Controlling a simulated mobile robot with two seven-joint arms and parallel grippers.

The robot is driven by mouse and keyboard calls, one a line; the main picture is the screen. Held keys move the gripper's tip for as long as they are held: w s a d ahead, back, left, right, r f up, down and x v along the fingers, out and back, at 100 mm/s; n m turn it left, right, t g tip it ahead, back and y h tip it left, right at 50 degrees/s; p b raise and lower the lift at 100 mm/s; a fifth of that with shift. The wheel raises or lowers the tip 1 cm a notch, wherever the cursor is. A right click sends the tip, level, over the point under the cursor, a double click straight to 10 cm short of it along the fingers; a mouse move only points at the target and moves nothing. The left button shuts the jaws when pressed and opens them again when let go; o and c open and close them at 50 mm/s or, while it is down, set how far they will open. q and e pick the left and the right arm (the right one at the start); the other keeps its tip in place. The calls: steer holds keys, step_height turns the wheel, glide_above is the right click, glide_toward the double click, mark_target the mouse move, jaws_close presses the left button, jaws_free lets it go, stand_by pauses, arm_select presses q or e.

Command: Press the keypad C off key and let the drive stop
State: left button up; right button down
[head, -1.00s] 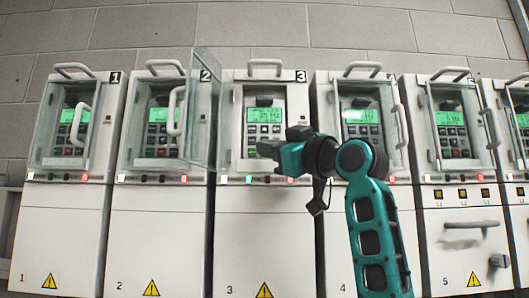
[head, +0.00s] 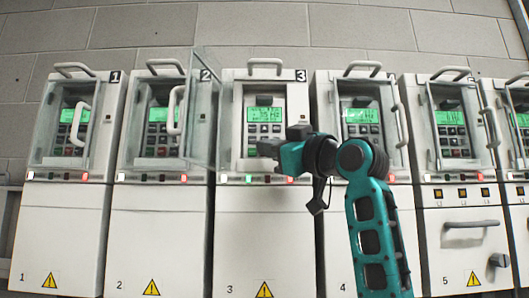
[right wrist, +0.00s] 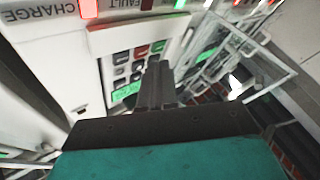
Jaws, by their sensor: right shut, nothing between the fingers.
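The keypad on cabinet 3 (head: 264,129) has a lit green display (head: 264,114) above rows of dark keys. Its lower keys are partly hidden by my right gripper (head: 266,147), which is shut and empty in front of them. In the right wrist view the keypad appears upside down, with a red key (right wrist: 141,51), a green key (right wrist: 158,46) and several dark keys. The shut fingers (right wrist: 157,68) overlap the keypad's edge in that view; I cannot tell whether they touch it. No letter C is legible. My left gripper is not in view.
A clear cover (head: 202,110) stands swung out at the left of cabinet 3. A green lamp (head: 249,180) and a red lamp (head: 290,180) glow below the keypad. Neighbouring cabinets have clear covers with handles, such as the white handle (head: 401,123) at right.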

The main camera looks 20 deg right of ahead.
steer(key=shift+w, duration=0.1)
stand_by(0.6)
steer(key=shift+w+d, duration=0.1)
steer(key=shift+w, duration=0.2)
steer(key=shift+w+d, duration=0.1)
steer(key=shift+w, duration=0.25)
stand_by(0.7)
steer(key=shift+s, duration=0.15)
steer(key=shift+s+a+b, duration=0.2)
steer(key=shift+s+b, duration=0.1)
steer(key=shift+s, duration=0.3)
steer(key=s+b, duration=0.1)
steer(key=s, duration=0.1)
steer(key=s+a+b, duration=0.1)
steer(key=s, duration=0.1)
steer(key=shift+s+a, duration=0.2)
steer(key=shift+s, duration=0.2)
